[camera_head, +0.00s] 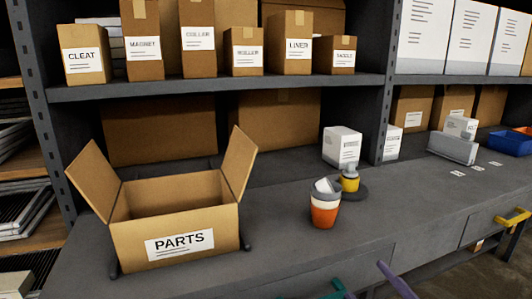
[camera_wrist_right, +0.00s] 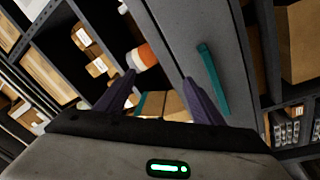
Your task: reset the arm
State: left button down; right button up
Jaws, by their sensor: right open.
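My right gripper (camera_wrist_right: 159,77) shows in the right wrist view with two purple fingers spread apart and nothing held between them. In the head view only part of one purple finger of the right gripper (camera_head: 397,280) shows at the bottom edge, in front of the workbench. My left gripper is not in view. An orange and white cup (camera_head: 324,208) with a pale item in it stands on the bench (camera_head: 290,250), apart from the gripper. It also shows beyond the fingers in the right wrist view (camera_wrist_right: 143,58).
An open cardboard box marked PARTS (camera_head: 180,243) sits at the left of the bench. A yellow and dark object (camera_head: 350,181) stands behind the cup. A teal handle (camera_head: 340,287) is near the finger. A blue tray (camera_head: 511,143) and yellow handle (camera_head: 511,218) are at the right.

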jog(key=s+f+m+g+h, duration=0.2)
jog(key=s+f+m+g, duration=0.15)
jog(key=f, duration=0.65)
jog(key=s+f+m+g+h, duration=0.25)
jog(key=s+f+m, duration=0.25)
jog(key=f, duration=0.4)
jog(key=s+a+f+m+g, duration=0.4)
jog(key=s+f, duration=0.7)
jog(key=s, duration=0.1)
jog(key=shift+s+a+f, duration=0.15)
jog(key=shift+s, duration=0.15)
